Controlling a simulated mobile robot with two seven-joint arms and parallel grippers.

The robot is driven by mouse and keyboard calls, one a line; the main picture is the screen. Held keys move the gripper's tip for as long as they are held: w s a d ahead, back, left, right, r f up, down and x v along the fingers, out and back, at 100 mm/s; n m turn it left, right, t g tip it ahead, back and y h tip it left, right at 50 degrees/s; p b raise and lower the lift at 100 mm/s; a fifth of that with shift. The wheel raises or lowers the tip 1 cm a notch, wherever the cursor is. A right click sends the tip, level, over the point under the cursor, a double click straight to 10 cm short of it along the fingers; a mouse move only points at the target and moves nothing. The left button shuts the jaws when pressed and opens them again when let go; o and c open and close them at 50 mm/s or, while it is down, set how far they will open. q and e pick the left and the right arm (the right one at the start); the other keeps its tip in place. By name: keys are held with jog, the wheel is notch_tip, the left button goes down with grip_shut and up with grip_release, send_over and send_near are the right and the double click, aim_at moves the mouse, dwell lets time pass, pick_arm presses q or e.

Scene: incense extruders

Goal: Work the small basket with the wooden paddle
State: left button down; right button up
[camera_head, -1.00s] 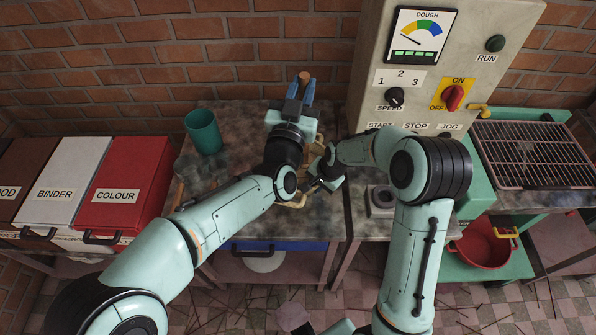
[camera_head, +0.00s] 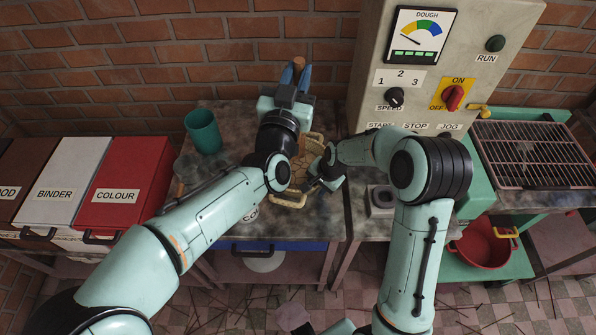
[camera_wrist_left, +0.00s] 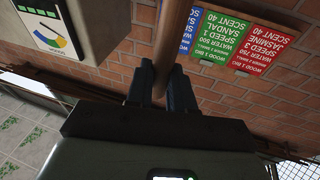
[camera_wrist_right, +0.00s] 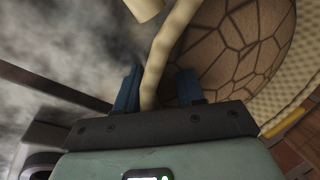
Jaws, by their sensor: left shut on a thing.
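My left gripper (camera_head: 293,80) is shut on the wooden paddle (camera_head: 299,62), whose handle top sticks up beyond the fingers. The handle also runs between the fingers in the left wrist view (camera_wrist_left: 172,40). The paddle's lower end is hidden behind my left gripper and arm. The small basket (camera_wrist_right: 292,105) has a pale woven rim and holds a brown cracked mass (camera_wrist_right: 235,50). My right gripper (camera_wrist_right: 158,92) has its fingers apart on either side of the pale basket handle (camera_wrist_right: 163,60); a gap shows beside the handle.
A teal cup (camera_head: 203,131) stands on the table left of the basket. A control panel (camera_head: 400,75) rises at the back right. A red lidded bin (camera_head: 125,180) is at left, and a grey block with a round hole (camera_head: 381,200) at right.

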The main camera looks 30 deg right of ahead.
jog(key=o, duration=0.4)
jog(key=shift+c, duration=0.2)
pick_arm(q)
jog(key=shift+r, duration=0.15)
pick_arm(e)
jog(key=shift+r, duration=0.1)
pick_arm(q)
jog(key=shift+h, duration=0.3)
jog(key=shift+w+r+p, duration=0.2)
jog(key=shift+r+p, duration=0.35)
jog(key=shift+r, duration=0.3)
jog(key=shift+w+r+p, duration=0.15)
jog(key=shift+r+p, duration=0.35)
jog(key=shift+r, duration=0.4)
jog(key=shift+w+r+p, duration=0.2)
jog(key=shift+r+p, duration=0.35)
jog(key=shift+r, duration=0.3)
pick_arm(e)
jog(key=v, duration=0.7)
jog(key=shift+r, duration=0.4)
jog(key=shift+s, duration=0.15)
pick_arm(q)
jog(key=shift+w+r+m, duration=0.1)
jog(key=shift+r+m, duration=0.2)
jog(key=shift+r, duration=0.1)
pick_arm(e)
jog(key=v, duration=1.2)
